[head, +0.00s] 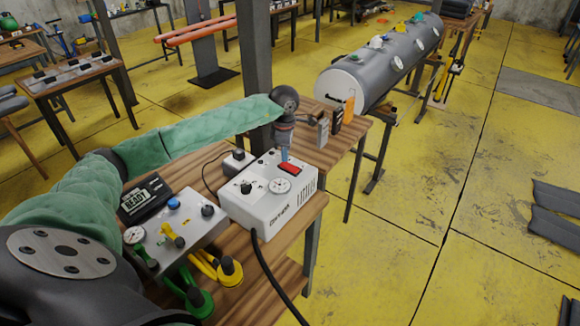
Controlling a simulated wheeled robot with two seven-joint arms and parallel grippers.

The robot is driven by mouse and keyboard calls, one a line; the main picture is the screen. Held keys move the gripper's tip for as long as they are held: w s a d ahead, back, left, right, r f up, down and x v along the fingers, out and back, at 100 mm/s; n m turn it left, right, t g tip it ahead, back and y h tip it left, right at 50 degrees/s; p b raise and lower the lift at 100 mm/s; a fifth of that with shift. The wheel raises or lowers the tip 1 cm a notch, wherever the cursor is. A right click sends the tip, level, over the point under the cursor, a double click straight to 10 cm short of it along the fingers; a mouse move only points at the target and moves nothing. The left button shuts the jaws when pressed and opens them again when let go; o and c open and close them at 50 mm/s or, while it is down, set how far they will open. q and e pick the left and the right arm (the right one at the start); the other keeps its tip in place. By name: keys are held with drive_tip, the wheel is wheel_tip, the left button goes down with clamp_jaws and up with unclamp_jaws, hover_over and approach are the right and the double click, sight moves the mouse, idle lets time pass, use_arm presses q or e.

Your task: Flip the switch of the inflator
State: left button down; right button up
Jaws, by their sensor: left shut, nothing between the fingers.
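The inflator (278,221) is a white box on the wooden table. Its top carries a dial gauge, a black knob (246,187) and a red switch (290,168) near the far right edge. My left gripper (285,155) reaches over the box from the left and points down. Its fingers are shut and empty, with the tip just above or touching the red switch; I cannot tell which. The fingertips partly cover the area behind the switch. My right gripper is not in the view.
A grey valve box (178,232) with gauge and knobs and a black READY display (146,199) stand left of the inflator. A black hose runs off the table's front. A large grey cylinder (375,65) lies behind.

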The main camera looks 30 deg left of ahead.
use_arm(q)
drive_tip(key=shift+f+b, duration=0.75)
drive_tip(key=shift+f, duration=0.15)
idle(0.6)
drive_tip(key=shift+r+p, duration=0.75)
drive_tip(key=shift+r, duration=2.75)
